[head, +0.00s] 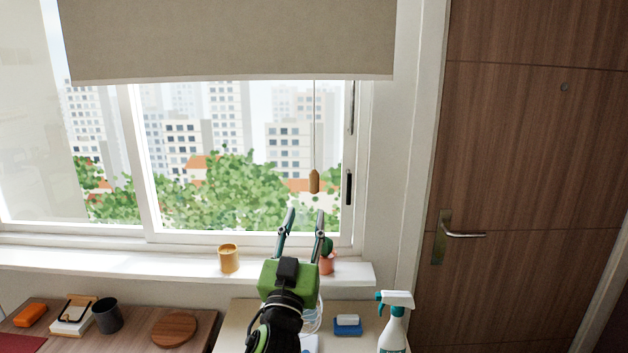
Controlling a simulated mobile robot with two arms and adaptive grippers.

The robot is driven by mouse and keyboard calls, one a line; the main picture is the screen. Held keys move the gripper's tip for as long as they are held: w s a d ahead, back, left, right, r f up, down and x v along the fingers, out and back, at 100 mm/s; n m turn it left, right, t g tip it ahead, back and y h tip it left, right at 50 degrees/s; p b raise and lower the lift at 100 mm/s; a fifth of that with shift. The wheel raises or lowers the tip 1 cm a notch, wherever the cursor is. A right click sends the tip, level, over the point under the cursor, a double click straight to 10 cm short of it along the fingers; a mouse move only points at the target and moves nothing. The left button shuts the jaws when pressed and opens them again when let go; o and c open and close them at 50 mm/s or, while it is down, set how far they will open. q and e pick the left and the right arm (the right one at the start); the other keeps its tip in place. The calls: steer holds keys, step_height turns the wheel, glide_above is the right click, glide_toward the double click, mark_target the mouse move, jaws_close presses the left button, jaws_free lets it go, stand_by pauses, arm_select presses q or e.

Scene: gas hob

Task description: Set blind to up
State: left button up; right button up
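A beige roller blind (230,40) hangs over the top part of the window, its lower edge level and well above the sill. A thin cord hangs below its right part and ends in a small wooden pull (314,182). My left gripper (305,212) points up in front of the window, just below the pull in the picture. Its two fingers are apart with nothing between them. Whether the pull is at the same depth as the fingertips I cannot tell. My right gripper is not in view.
The window sill (150,264) holds a yellow cup (228,259) and a small potted cactus (326,262) right beside my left gripper. A wooden door (540,150) is at right.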

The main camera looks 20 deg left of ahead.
mark_target(313, 184)
arm_select(q)
steer(key=p+x, duration=0.2)
steer(key=x, duration=0.9)
steer(key=shift+w+p, duration=0.1)
steer(key=shift+p, duration=0.2)
steer(key=shift+x, duration=0.85)
steer(key=shift+f, duration=0.1)
jaws_close()
